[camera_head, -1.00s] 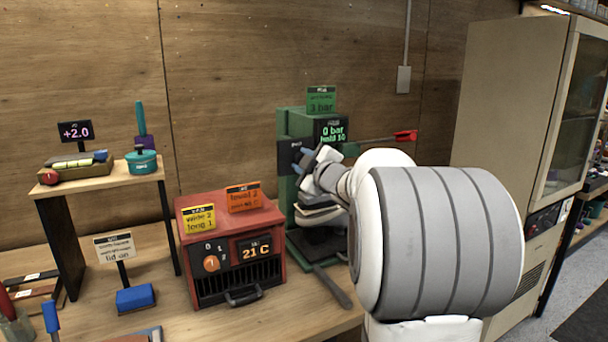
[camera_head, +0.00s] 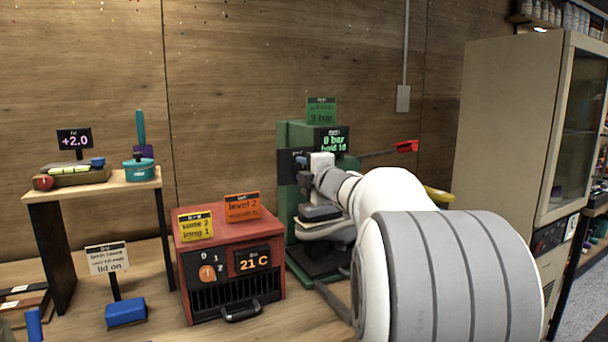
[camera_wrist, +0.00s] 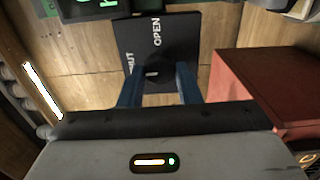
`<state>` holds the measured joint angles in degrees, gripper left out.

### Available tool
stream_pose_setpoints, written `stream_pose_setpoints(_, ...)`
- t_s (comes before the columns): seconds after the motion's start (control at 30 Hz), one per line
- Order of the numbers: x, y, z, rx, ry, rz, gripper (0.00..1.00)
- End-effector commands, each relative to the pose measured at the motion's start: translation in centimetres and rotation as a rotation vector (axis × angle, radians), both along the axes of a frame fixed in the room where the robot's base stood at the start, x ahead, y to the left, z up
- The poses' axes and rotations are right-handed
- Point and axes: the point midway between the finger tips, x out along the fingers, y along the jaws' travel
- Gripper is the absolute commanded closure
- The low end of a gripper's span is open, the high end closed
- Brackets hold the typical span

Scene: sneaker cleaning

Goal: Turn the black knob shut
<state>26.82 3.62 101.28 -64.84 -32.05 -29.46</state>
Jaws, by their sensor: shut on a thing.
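The black knob (camera_wrist: 153,72) sits on a dark panel (camera_wrist: 185,35) lettered OPEN and, partly hidden, SHUT. My gripper (camera_wrist: 157,82) is shut on the knob, with one blue finger on each side of it. A short pale mark shows on the knob, but its exact setting is hard to read. In the head view the panel (camera_head: 287,164) is on the left side of the green press (camera_head: 293,133). My gripper (camera_head: 302,160) reaches it from the right, and the knob is hidden there. The press display (camera_head: 331,141) seems to read 0 bar.
A red heater box (camera_head: 229,259) with orange and yellow signs stands left of the press. A red-tipped lever (camera_head: 405,146) sticks out rightward above my arm. A grey shoe-like item (camera_head: 325,228) sits inside the press, below my gripper. A small shelf (camera_head: 95,187) stands farther left.

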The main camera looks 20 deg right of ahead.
Motion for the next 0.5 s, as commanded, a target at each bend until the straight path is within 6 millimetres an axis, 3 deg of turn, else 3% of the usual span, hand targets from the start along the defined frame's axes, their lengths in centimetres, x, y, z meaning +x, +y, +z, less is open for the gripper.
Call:
stream_pose_setpoints(0.43,0.02,0.04,-0.11,-0.009,0.002,0.001,0.92)
stream_pose_setpoints(0.47,0.03,0.05,-0.11,-0.009,0.002,0.002,0.67)
stream_pose_setpoints(0.5,0.03,0.05,-0.10,-0.008,0.002,0.002,0.64)
